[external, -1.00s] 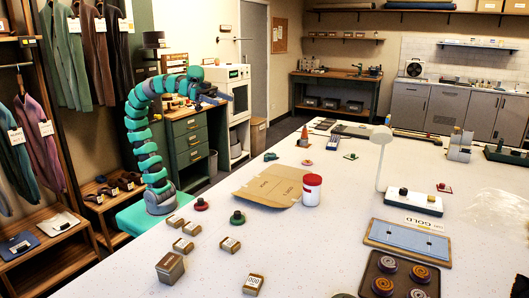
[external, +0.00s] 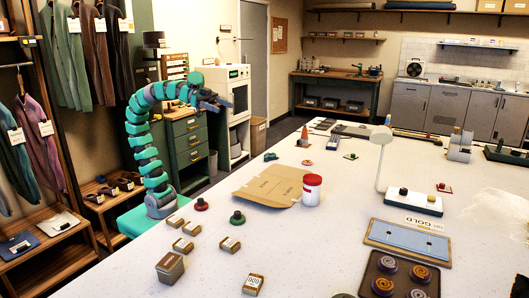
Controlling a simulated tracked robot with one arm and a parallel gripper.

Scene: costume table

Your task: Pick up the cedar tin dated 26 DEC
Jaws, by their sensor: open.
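Several small brown tins with pale labels stand at the near left of the white table. The dates on the labels are too small to read, so I cannot tell which is dated 26 DEC. My gripper (external: 222,104) is open and empty, raised high above the table's left side, apart from all the tins.
A flat cardboard piece (external: 268,187), a red and white jar (external: 311,190) and dark-topped round items (external: 237,217) are near the tins. A blue panel (external: 408,240) and a tray of spools (external: 372,262) lie at right.

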